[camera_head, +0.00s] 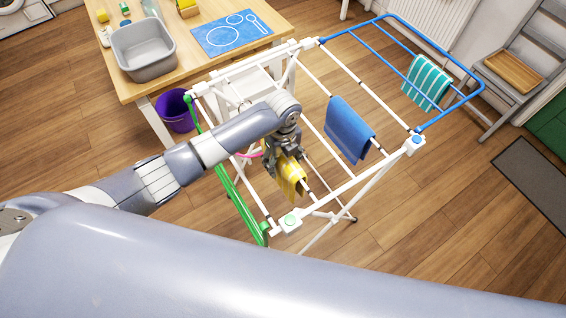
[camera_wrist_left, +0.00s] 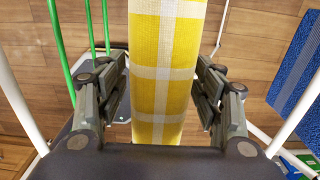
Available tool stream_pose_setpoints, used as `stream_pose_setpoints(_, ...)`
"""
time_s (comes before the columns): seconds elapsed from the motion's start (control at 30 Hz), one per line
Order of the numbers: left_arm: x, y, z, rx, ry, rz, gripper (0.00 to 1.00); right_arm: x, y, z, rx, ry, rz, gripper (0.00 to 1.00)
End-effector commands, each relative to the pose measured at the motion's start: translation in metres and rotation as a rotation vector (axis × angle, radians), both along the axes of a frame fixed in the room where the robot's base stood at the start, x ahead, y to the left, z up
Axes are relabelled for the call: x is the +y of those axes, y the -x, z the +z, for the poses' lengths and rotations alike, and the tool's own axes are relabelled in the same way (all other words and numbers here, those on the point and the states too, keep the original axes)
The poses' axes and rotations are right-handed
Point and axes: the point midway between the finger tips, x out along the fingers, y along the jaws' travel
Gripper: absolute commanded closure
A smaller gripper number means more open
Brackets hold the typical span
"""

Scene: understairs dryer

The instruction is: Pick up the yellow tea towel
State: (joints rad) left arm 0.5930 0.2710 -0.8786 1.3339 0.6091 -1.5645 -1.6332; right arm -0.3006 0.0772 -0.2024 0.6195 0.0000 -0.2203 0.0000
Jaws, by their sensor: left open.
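The yellow tea towel (camera_head: 289,178), with white stripes, hangs over a rail of the white drying rack (camera_head: 349,187). My left gripper (camera_head: 284,155) is at the towel from above and partly covers it in the head view. In the left wrist view the towel (camera_wrist_left: 164,75) runs between the two open fingers of my left gripper (camera_wrist_left: 164,100). A gap shows between the towel and the finger on each side. My right gripper is not seen in either view.
A blue towel (camera_head: 349,130) and a teal striped towel (camera_head: 427,80) hang on the rack. The rack has a green side wing (camera_head: 230,185) and a blue wing (camera_head: 447,58). A wooden table with a grey basin (camera_head: 143,50) stands behind, with a purple bucket (camera_head: 175,111) beside it.

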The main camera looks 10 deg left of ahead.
Motion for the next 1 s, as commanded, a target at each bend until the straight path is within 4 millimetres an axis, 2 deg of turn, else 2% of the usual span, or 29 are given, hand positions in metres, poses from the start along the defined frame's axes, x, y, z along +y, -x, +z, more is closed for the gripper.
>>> stream_pose_setpoints(0.03, 0.000, 0.001, -0.006, 0.002, -0.001, 0.000, 0.38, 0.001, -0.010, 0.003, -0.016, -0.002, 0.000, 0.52)
stream_pose_setpoints(0.13, 0.000, 0.000, -0.013, -0.001, -0.001, 0.000, 0.38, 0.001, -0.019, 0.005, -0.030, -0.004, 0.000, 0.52)
stream_pose_setpoints(0.37, 0.000, 0.000, -0.016, -0.001, 0.000, -0.001, 0.38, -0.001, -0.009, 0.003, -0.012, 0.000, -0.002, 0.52)
stream_pose_setpoints(0.47, 0.000, 0.000, -0.016, -0.001, 0.000, -0.001, 0.56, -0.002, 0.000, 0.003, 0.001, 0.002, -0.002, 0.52)
stream_pose_setpoints(0.6, 0.000, 0.000, -0.016, -0.001, 0.000, -0.001, 0.88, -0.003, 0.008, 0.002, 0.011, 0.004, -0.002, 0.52)
stream_pose_setpoints(1.0, 0.000, -0.001, -0.013, -0.003, 0.000, -0.001, 0.88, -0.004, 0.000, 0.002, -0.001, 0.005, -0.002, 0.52)
